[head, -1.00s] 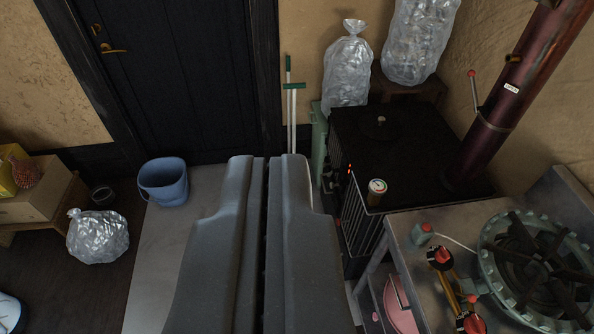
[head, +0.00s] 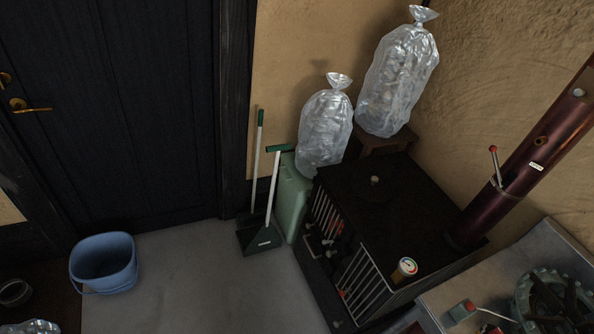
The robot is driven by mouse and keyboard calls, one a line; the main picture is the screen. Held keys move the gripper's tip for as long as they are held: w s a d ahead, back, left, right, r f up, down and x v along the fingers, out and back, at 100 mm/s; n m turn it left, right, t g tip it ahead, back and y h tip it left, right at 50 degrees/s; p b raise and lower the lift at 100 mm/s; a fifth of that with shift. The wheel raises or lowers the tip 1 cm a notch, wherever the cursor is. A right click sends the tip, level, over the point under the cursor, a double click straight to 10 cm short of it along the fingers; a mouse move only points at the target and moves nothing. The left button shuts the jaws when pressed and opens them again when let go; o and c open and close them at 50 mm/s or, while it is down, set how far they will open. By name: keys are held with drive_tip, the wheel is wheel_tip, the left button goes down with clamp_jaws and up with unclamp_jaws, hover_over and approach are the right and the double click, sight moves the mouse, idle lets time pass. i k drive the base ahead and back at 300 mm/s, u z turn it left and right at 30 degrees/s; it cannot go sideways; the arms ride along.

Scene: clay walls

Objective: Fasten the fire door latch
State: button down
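The black stove (head: 390,205) stands right of centre in the head view. Its barred front (head: 357,280) faces lower left and is seen steeply from above. Small dark fittings and a red spot (head: 340,228) show on the front's left part, and another small red part (head: 343,294) sits lower down. I cannot tell which of these is the fire door latch, or whether the fire door is open or shut. My gripper is not in view.
A dark red flue pipe (head: 528,165) with a red-tipped lever rises at right. A gauge (head: 405,268) sits on the stove's front edge. A green can (head: 291,200) and dustpan (head: 259,238) stand left of it. Bare floor (head: 200,285) lies between these and a blue bucket (head: 104,262).

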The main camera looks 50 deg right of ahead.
sight(346, 239)
drive_tip(key=z, duration=0.45)
drive_tip(key=i, duration=0.8)
drive_tip(key=z, duration=0.35)
